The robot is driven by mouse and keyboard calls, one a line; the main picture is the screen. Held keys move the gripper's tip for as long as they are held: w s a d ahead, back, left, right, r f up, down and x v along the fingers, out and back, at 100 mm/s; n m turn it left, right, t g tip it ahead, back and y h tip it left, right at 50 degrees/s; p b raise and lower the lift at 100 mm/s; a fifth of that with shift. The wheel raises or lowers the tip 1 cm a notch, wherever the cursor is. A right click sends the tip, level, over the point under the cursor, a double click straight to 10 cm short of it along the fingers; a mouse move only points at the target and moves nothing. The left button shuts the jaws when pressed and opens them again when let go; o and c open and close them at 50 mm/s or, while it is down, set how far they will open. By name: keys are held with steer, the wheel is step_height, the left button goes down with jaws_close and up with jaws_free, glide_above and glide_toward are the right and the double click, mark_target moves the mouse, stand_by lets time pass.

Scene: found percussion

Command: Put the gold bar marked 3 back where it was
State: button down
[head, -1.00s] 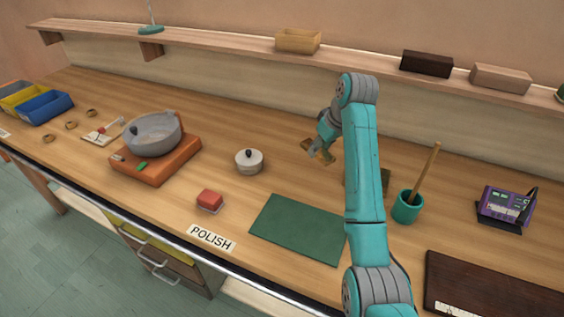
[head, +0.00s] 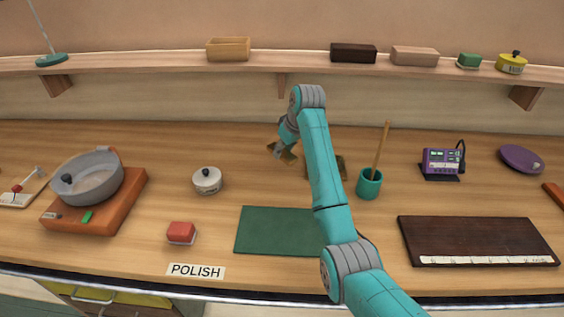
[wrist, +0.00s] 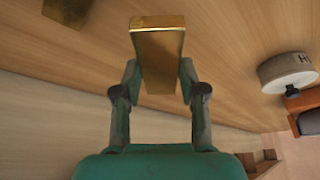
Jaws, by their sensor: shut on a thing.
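My gripper (head: 283,147) is shut on a gold bar (wrist: 158,50), held between its two fingers above the back of the bench. The bar is small and partly hidden by the fingers in the head view (head: 277,153). No number can be read on it. A second gold piece (head: 341,168) is partly behind my arm; a gold block also shows at the top left of the wrist view (wrist: 68,9). A dark wooden board (head: 475,237) with a white marked strip (head: 488,260) lies at the right front, with no bar on it.
A green mat (head: 275,228) lies bare at the front, left of my arm. A teal pot with a stick (head: 369,184), a purple device (head: 441,162), a lidded white pot (head: 207,180) and a red block (head: 181,233) stand around it. A shelf (head: 180,61) runs along the wall.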

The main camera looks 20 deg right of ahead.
mark_target(284, 169)
steer(key=shift+d+f, duration=0.1)
steer(key=shift+f, duration=2.3)
steer(key=shift+f, duration=0.15)
steer(key=c, duration=0.7)
jaws_free()
steer(key=shift+o, duration=0.2)
steer(key=v, duration=1.1)
steer(key=shift+s+d+r, duration=0.1)
steer(key=shift+s+r, duration=0.15)
steer(key=shift+r, duration=0.3)
